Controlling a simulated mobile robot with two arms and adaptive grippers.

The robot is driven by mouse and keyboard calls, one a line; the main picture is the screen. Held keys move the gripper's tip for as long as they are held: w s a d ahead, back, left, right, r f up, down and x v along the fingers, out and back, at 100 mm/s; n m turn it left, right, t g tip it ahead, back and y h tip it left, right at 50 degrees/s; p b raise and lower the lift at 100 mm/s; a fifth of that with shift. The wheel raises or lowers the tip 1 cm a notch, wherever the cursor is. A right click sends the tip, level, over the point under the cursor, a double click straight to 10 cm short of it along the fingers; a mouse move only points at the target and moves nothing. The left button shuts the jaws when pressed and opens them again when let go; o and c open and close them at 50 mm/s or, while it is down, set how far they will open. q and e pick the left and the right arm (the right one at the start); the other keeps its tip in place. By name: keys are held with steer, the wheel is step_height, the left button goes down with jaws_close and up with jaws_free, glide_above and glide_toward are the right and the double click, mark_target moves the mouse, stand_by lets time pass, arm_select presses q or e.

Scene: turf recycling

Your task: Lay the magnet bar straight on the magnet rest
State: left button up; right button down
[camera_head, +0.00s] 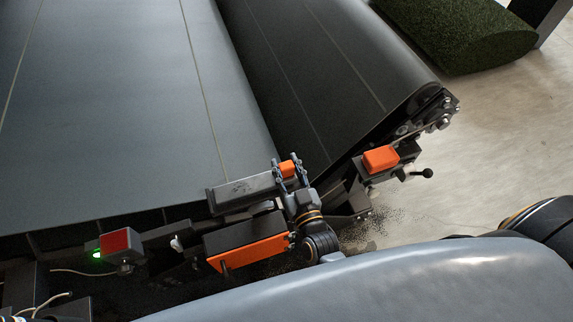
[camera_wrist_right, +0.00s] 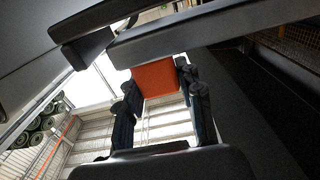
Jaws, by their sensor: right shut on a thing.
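The magnet bar (camera_head: 240,189) is a long dark grey bar with an orange grip block (camera_head: 288,168) at its right end. My right gripper (camera_head: 289,166) is shut on the orange block, one finger on each side. The right wrist view also shows the orange block (camera_wrist_right: 155,79) between the fingers, with the grey bar (camera_wrist_right: 210,33) across above it. The bar lies over the belt's near edge, above a dark box with an orange front (camera_head: 250,252). I cannot clearly tell the magnet rest from the dark parts under the bar, or whether they touch.
A wide grey belt (camera_head: 110,100) fills the left, beside a dark roller (camera_head: 330,70). A red-topped box with a green light (camera_head: 120,243) stands left, an orange-topped box (camera_head: 380,160) with a knob right. Rolled turf (camera_head: 465,35) lies far right. Pale floor (camera_head: 500,135) is open at right.

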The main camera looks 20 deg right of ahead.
steer(key=shift+f, duration=0.4)
steer(key=c, duration=0.8)
jaws_free()
steer(key=o, duration=0.3)
steer(key=shift+f, duration=0.1)
steer(key=shift+o, duration=0.2)
steer(key=s, duration=1.2)
steer(key=shift+d, duration=0.2)
